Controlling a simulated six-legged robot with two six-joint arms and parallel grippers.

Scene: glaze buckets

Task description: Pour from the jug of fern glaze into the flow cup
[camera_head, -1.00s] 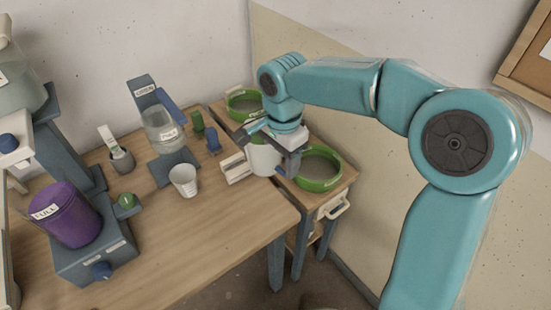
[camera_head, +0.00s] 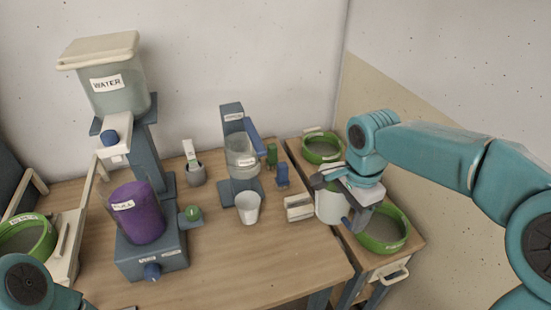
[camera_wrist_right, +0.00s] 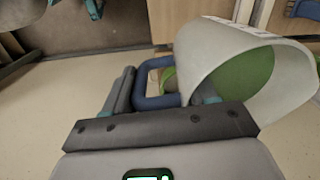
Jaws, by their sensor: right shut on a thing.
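The jug (camera_head: 328,209) is white with a blue handle and is near the table's right end in the head view. In the right wrist view the jug (camera_wrist_right: 215,60) shows green glaze inside. My right gripper (camera_head: 347,198) is shut on the jug's blue handle (camera_wrist_right: 150,92); the jug looks about upright. A small white tapered cup (camera_head: 248,208), probably the flow cup, stands on the table to the jug's left, in front of a blue stand with a clear vessel. My left gripper is out of view; only part of my left arm shows at the bottom left.
A cream block (camera_head: 299,208) is close beside the jug. Green-rimmed buckets (camera_head: 385,246) stand at the right. A purple container (camera_head: 136,213) sits on a blue base, with a water tank (camera_head: 110,80) behind it. The table front (camera_head: 255,262) is clear.

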